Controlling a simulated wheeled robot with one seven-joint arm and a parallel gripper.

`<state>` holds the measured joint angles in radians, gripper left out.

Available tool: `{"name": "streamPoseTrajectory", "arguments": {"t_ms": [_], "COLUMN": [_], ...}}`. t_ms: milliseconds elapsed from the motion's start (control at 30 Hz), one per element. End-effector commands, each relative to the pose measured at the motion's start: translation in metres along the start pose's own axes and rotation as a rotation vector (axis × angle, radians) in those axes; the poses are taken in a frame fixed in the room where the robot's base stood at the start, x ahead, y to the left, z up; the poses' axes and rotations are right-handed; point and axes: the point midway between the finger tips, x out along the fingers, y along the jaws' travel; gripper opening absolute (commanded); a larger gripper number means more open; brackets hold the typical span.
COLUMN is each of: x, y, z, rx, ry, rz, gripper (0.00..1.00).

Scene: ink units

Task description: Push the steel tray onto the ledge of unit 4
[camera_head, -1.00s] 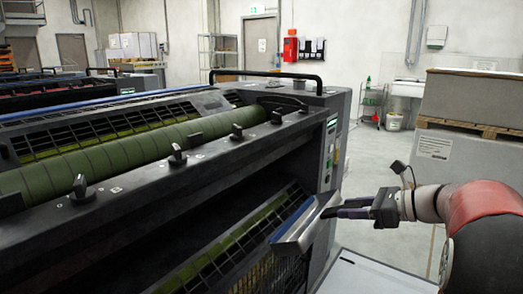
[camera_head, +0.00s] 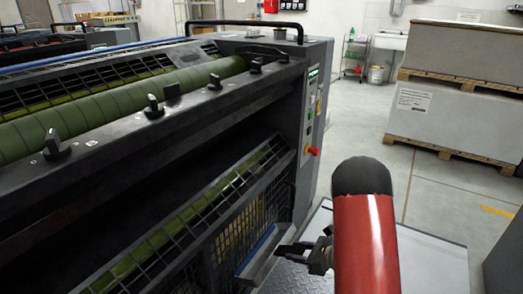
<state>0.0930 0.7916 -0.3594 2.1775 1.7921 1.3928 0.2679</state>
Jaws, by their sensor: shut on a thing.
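The steel tray (camera_head: 259,262) shows as a narrow, bright metal piece with a blue edge, low in front of the wire guard of the printing unit. My gripper (camera_head: 288,252) is shut on its right end. My red arm (camera_head: 365,240) reaches in from the bottom right and hides part of the wrist. The near printing unit (camera_head: 150,132) is a dark grey machine with a green roller on top and a dark opening below. No unit number can be read, and I cannot make out where the ledge is or whether the tray touches it.
A metal tread plate (camera_head: 318,235) lies beside the unit under my arm. A red button (camera_head: 314,151) sits on the unit's end panel. Pallets of stacked paper (camera_head: 452,118) stand at the right. The floor between them and the unit is clear.

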Motion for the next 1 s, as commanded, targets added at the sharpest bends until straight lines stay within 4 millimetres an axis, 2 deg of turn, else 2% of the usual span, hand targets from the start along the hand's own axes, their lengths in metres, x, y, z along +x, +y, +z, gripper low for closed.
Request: {"name": "streamPoseTrajectory", "arguments": {"t_ms": [167, 267, 367, 500, 700, 833, 1000], "x": [-0.001, -0.006, -0.017, -0.039, -0.075, -0.094, -0.106], "y": [-0.003, -0.01, -0.021, -0.033, -0.036, -0.032, -0.027], "z": [0.005, 0.024, 0.055, 0.108, 0.174, 0.206, 0.227], "rx": [0.0, 0.006, 0.015, 0.023, 0.017, 0.007, 0.001], "ry": [-0.018, -0.067, -0.15, -0.282, -0.434, -0.499, -0.538], "rz": [-0.006, -0.02, -0.039, -0.052, -0.043, -0.027, -0.012], "gripper": [0.0, 0.0, 0.0, 0.0, 0.0, 0.0, 0.0]}}
